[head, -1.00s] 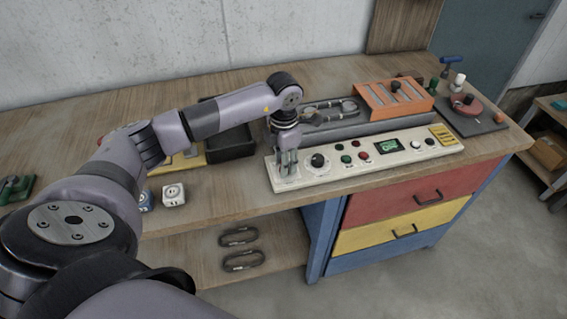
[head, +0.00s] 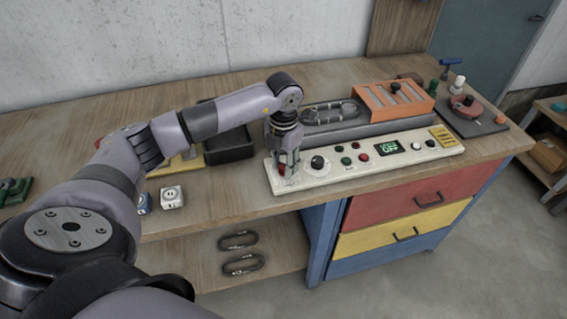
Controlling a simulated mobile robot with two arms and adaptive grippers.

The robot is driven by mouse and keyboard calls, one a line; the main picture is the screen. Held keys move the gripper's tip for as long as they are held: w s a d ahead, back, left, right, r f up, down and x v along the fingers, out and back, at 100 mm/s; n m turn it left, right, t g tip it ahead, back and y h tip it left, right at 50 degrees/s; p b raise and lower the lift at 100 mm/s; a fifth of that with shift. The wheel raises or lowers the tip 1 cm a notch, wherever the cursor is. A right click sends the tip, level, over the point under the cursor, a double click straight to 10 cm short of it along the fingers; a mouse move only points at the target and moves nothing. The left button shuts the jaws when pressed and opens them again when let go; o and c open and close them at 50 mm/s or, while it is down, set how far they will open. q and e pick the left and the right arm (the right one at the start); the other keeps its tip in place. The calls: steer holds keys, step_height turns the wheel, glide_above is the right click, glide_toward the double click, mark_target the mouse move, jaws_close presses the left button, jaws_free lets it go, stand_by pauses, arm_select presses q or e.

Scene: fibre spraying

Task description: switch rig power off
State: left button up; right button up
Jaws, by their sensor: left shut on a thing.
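The white control panel (head: 345,178) lies along the bench's front edge. It carries a black knob (head: 318,163), small green and red buttons and a small display (head: 390,147) lit with green text that seems to read OFF. My left gripper (head: 286,170) points down at the panel's left end, left of the black knob. It is shut on a small red part (head: 281,170), apparently the power switch, which the fingers mostly hide. My right gripper is not in view.
An orange slotted rack (head: 395,99) and a grey tray with a metal link (head: 335,112) stand behind the panel. A black bin (head: 229,146) and a white socket-like block (head: 172,197) are to the left. Coloured drawers (head: 405,225) are below.

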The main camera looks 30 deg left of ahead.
mark_target(284, 166)
arm_select(q)
steer(key=o, duration=1.1)
steer(key=shift+o, duration=0.2)
step_height(284, 166, up, 12)
